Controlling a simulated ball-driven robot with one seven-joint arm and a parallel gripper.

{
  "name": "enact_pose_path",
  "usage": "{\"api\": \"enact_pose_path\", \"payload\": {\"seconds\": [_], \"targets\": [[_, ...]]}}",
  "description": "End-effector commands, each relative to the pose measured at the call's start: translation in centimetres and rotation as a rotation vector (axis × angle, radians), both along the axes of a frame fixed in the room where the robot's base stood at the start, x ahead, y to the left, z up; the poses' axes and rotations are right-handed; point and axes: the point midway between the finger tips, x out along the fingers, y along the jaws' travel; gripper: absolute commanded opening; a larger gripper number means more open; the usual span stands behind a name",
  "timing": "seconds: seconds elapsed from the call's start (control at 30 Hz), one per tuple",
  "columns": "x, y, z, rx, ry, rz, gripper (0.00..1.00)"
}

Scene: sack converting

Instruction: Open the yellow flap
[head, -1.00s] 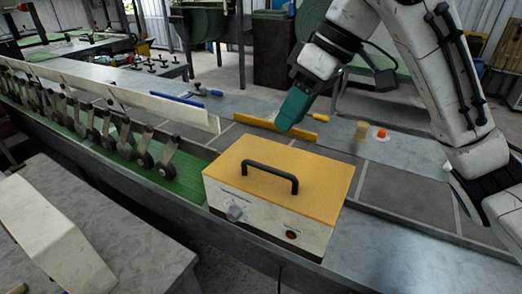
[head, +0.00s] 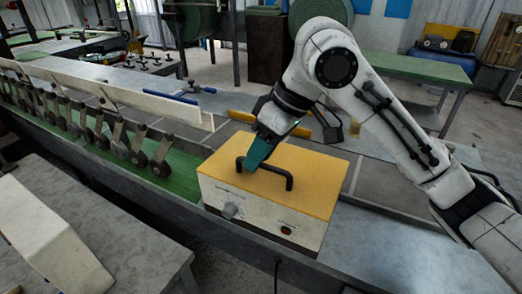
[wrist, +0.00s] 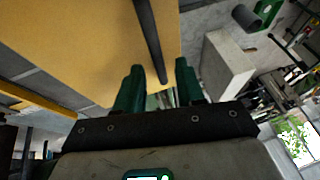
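The yellow flap (head: 318,179) is the flat top of a cream box (head: 262,214) and lies level, closed on it. A black bar handle (head: 268,168) stands on the flap. My gripper (head: 252,166) points down at the left part of this handle, its green fingers close to the bar. In the wrist view the flap (wrist: 75,55) fills the upper left. The handle (wrist: 149,40) runs down towards the gap between the two fingers of my gripper (wrist: 159,66). The fingers are apart. I cannot tell whether either finger touches the bar.
The box has a grey knob (head: 230,211) and a red button (head: 286,230) on its front. A row of grey rollers (head: 120,135) stands along the green belt (head: 175,178) on the left. A yellow bar (head: 240,116) lies behind the box.

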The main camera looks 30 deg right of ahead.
Motion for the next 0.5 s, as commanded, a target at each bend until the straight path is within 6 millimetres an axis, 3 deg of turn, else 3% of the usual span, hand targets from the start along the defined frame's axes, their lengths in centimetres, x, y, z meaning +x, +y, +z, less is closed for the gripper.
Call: {"api": "enact_pose_path", "payload": {"seconds": [0.07,0.4,0.5], "targets": [[0.00,0.00,0.01,0.000,0.000,0.000,0.33],[-0.01,-0.01,0.03,0.000,0.000,0.000,0.01],[-0.01,-0.01,0.03,0.000,0.000,0.000,0.00]]}}
